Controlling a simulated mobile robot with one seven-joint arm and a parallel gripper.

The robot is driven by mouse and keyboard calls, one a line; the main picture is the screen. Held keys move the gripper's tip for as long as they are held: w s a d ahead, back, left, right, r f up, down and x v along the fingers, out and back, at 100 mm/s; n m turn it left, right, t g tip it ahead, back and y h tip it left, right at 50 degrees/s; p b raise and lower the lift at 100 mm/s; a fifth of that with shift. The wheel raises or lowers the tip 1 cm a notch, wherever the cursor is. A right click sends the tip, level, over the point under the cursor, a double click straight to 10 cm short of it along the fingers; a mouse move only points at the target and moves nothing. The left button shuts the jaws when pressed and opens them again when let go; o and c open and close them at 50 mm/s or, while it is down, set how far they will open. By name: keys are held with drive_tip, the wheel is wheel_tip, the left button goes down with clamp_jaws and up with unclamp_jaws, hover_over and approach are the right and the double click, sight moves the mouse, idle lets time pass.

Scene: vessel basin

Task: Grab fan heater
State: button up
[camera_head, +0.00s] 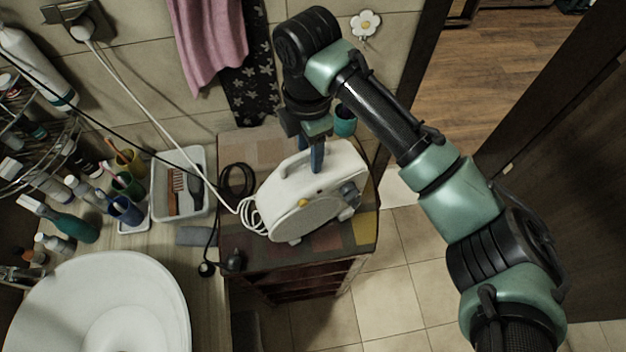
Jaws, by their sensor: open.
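The fan heater (308,200) is a white, rounded appliance with a top handle and dials on its side. It stands on a small wooden cabinet (349,246) with a patchwork-coloured top. A white cord lies coiled at its left side. My gripper (317,170) points down at the top of the heater, with its blue-tipped fingers at or just above the handle. It is open. From this angle I cannot tell whether the fingers straddle the handle or touch it.
A white basin (100,306) is at lower left. Cups with toothbrushes (126,180), bottles and a white tray (183,184) crowd the counter. A white cable runs from the wall socket (76,24). A pink towel (212,40) hangs behind. Tiled floor to the right is clear.

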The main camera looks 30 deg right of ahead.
drive_tip(key=shift+f, duration=0.2)
clamp_jaws()
drive_tip(key=shift+d+r, duration=0.1)
drive_tip(key=shift+r, duration=0.05)
idle(1.2)
